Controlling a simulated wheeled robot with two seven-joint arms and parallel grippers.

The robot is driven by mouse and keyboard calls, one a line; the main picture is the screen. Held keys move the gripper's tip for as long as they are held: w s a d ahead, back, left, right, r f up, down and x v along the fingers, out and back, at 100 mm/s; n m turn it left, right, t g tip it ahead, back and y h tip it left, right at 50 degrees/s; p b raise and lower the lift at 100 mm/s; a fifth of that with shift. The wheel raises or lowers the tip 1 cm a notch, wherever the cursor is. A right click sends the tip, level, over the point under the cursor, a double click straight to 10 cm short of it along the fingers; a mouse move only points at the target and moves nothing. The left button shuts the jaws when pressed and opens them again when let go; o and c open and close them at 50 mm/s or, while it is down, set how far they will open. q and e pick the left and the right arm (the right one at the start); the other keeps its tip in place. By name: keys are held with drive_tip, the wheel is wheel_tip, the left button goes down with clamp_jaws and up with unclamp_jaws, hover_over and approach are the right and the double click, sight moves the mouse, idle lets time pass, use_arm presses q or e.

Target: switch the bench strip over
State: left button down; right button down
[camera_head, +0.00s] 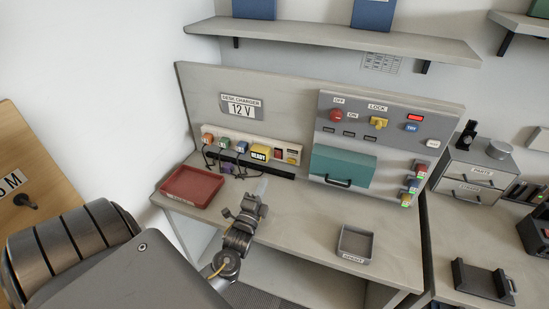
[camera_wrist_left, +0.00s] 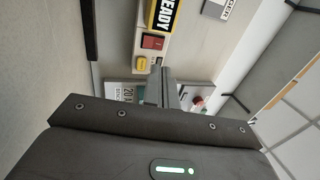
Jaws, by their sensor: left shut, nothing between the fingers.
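The bench strip (camera_head: 230,135) is a pale strip along the lower part of the 12 V back panel, with coloured plugs and cables at its left. A yellow READY plate (camera_head: 259,153) is on it, with a red switch (camera_head: 279,155) to its right. In the left wrist view the READY plate (camera_wrist_left: 163,18), the red switch (camera_wrist_left: 152,41) and a yellow button (camera_wrist_left: 141,63) show sideways. Which way the switch is set, I cannot tell. My left gripper (camera_head: 262,185) is shut and empty, above the bench in front of the strip. Its fingers (camera_wrist_left: 158,72) point towards the panel. My right gripper is out of view.
A red tray (camera_head: 194,198) lies left of the gripper, and a grey tray (camera_head: 346,258) lies front right. A teal cover (camera_head: 342,165) with a handle and a LOCK panel (camera_head: 395,107) stand right of the strip. The bench middle is clear.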

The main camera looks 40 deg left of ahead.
use_arm(q)
drive_tip(key=p, duration=0.3)
approach(278, 152)
drive_tip(key=x, duration=0.5)
drive_tip(key=shift+w+a+r, duration=0.15)
drive_tip(key=shift+a+r, duration=0.05)
drive_tip(key=shift+a, duration=0.05)
drive_tip(key=shift+w+a, duration=0.2)
drive_tip(key=shift+w, duration=0.5)
drive_tip(key=shift+r, duration=0.1)
